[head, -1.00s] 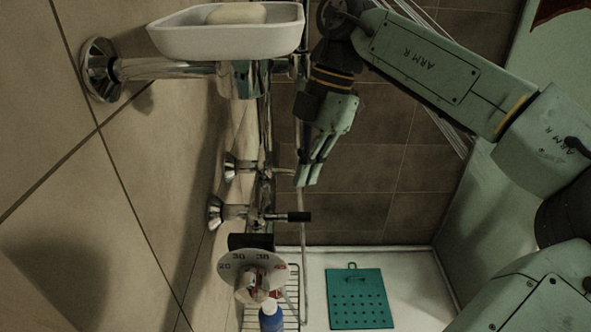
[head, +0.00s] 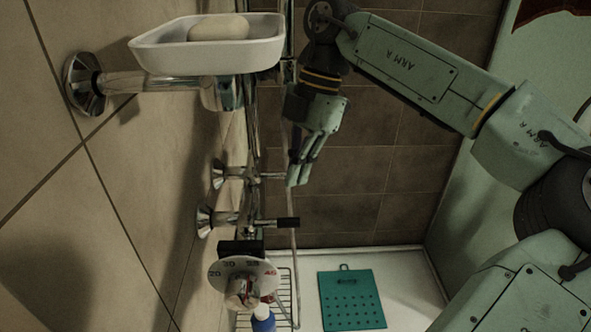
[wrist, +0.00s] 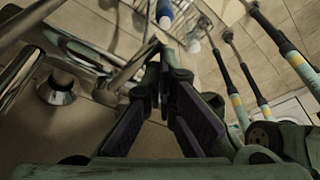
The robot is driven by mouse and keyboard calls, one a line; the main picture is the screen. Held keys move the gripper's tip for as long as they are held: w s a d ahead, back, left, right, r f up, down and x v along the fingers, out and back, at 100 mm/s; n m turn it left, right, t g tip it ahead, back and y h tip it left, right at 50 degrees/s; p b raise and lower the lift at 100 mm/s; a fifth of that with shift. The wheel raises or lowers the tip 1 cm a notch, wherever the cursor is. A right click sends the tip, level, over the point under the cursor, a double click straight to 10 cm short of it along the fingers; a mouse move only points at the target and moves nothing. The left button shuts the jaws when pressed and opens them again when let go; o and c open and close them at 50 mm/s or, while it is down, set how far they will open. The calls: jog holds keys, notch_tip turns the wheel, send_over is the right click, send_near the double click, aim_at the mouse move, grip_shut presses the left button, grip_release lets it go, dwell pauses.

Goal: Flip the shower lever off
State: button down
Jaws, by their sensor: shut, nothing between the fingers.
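The shower lever (head: 288,222) is a short chrome rod with a black tip in the head view. It sticks out to the right from a chrome wall fitting. My gripper (head: 292,184) is above it in the picture, fingers pointing down, with a visible gap to the black tip. The fingers are shut and empty. A second chrome fitting (head: 219,175) with a thin rod is level with my fingertips; I cannot tell whether they touch it.
A white soap dish (head: 205,55) holding soap (head: 219,27) juts out above. A temperature dial (head: 243,275), a wire rack (head: 284,291) and a blue bottle (head: 263,320) are below. A teal perforated board (head: 351,300) lies at the lower right. Tiled wall borders the left.

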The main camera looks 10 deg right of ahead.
jog(key=v, duration=0.7)
jog(key=shift+r, duration=0.15)
jog(key=shift+s, duration=0.1)
